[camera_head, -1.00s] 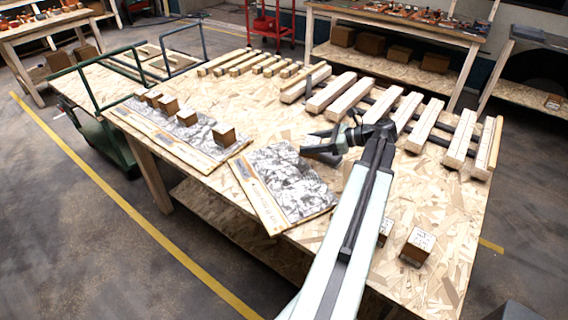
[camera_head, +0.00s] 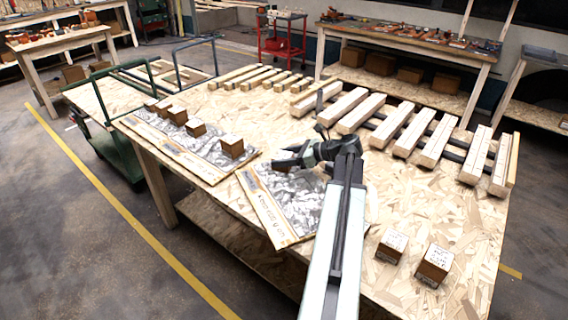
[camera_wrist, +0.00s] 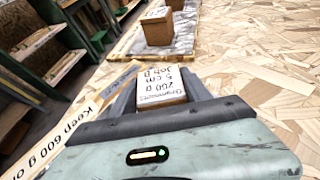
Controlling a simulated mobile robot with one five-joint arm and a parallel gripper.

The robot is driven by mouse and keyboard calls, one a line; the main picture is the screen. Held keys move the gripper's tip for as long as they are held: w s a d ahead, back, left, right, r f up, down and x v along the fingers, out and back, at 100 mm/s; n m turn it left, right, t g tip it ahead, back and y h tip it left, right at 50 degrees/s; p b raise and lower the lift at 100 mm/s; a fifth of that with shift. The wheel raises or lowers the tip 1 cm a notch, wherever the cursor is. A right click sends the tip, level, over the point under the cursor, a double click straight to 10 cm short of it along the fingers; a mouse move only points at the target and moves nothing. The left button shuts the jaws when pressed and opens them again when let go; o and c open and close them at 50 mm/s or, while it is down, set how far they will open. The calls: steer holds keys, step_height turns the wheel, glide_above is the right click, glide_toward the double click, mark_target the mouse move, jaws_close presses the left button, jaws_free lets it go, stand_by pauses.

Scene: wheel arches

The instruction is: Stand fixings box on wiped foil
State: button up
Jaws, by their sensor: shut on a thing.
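My gripper (camera_head: 290,158) is shut on a small brown fixings box with a white printed top (camera_wrist: 160,88), seen between the fingers in the wrist view. In the head view the box is mostly hidden by the fingers. The gripper is over the upper part of the near foil sheet (camera_head: 290,205), which has a printed wooden strip along its left edge (camera_wrist: 75,125). I cannot tell whether the box touches the foil. The far foil sheet (camera_head: 205,148) bears several brown boxes in a row, the nearest box (camera_head: 231,147) also showing in the wrist view (camera_wrist: 157,26).
Two labelled boxes (camera_head: 392,246) (camera_head: 433,265) stand on the board table (camera_head: 460,225) at front right. Wooden battens (camera_head: 398,125) on dark rails lie at the back right, shorter ones (camera_head: 250,76) at the back. The near foil's lower part is clear.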

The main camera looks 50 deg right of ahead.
steer(key=shift+r, duration=0.15)
steer(key=shift+f, duration=0.2)
steer(key=o, duration=1.6)
steer(key=shift+r+p, duration=0.3)
steer(key=p+v, duration=0.4)
steer(key=v, duration=0.6)
steer(key=shift+s+d+r, duration=0.1)
steer(key=shift+s+d, duration=0.1)
steer(key=shift+s, duration=0.1)
steer(key=shift+s+d+r, duration=0.1)
steer(key=shift+s+d, duration=0.15)
steer(key=shift+s, duration=0.3)
